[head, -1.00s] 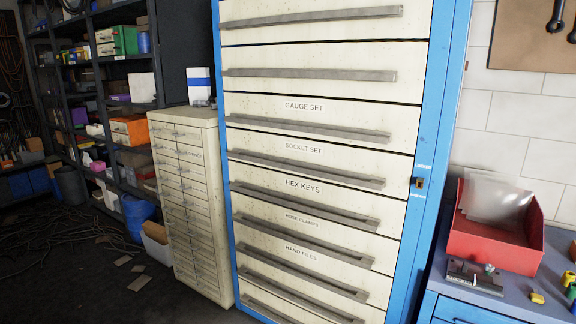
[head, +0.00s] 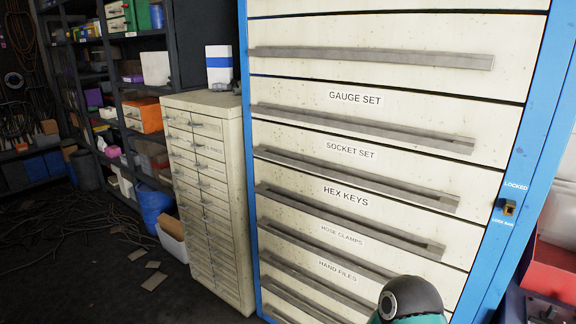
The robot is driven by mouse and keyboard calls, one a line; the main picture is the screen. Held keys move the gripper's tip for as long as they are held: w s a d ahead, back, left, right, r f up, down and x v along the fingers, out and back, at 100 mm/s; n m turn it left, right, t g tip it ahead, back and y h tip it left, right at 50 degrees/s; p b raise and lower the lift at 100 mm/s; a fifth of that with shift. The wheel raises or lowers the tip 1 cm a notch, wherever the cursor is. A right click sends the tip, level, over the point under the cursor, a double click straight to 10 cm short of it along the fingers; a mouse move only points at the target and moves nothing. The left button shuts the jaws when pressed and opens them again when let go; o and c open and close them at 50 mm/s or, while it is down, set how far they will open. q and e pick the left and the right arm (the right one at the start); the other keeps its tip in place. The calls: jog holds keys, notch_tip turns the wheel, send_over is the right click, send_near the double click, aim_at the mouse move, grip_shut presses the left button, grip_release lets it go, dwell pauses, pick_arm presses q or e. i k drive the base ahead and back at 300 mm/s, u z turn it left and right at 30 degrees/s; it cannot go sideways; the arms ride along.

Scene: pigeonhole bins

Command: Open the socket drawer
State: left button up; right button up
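The socket drawer (head: 421,165) is a cream drawer front labelled "SOCKET SET" in the tall blue-framed cabinet (head: 525,160). Its long grey handle (head: 355,178) runs across below the label. The drawer looks shut, flush with the fronts around it. On the blue frame to the right is a small brass-coloured latch (head: 509,208) under a label reading "LOCKED"; smaller lettering below it is hard to read. A teal and black part of my arm shows at the bottom right, in front of the lower drawers. Neither gripper is in view.
The "GAUGE SET" drawer (head: 440,105) is above and the "HEX KEYS" drawer (head: 420,215) below, both shut. A narrow cream cabinet (head: 211,200) stands at left, with loaded shelves beyond. A red bin (head: 548,268) is at the right edge. Cables and scraps litter the floor.

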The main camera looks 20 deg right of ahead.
aim_at(467, 190)
jog(key=z, duration=0.15)
jog(key=i, duration=1.2)
jog(key=z, duration=0.6)
